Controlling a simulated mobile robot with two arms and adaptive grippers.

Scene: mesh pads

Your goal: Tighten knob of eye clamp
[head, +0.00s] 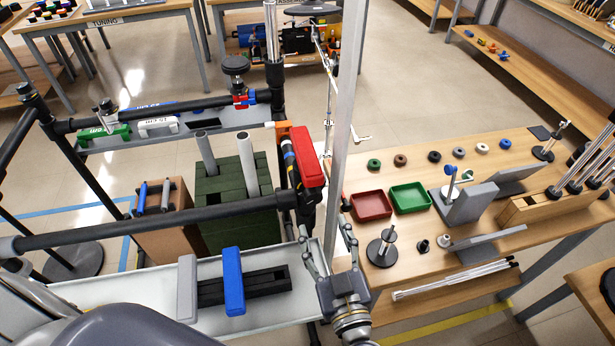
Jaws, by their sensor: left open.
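I cannot tell for sure which fitting is the eye clamp. A clamp with red and blue parts (241,100) sits on the far black rail, with a round black knob (235,66) above it. A small silver clamp (107,116) is on the same rail, further left. A red block (307,157) with dark fittings is at the black corner post. My left gripper (328,238) is open at the bottom centre, below the red block and beside the right end of the near tray. My right gripper is not in view.
Black rails (150,228) frame a white tray (95,290) holding grey and blue blocks. A dark green crate (215,205) stands behind it. A pale upright post (345,100) rises near my gripper. The wooden table (425,270) at right holds red and green trays, rings and stands.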

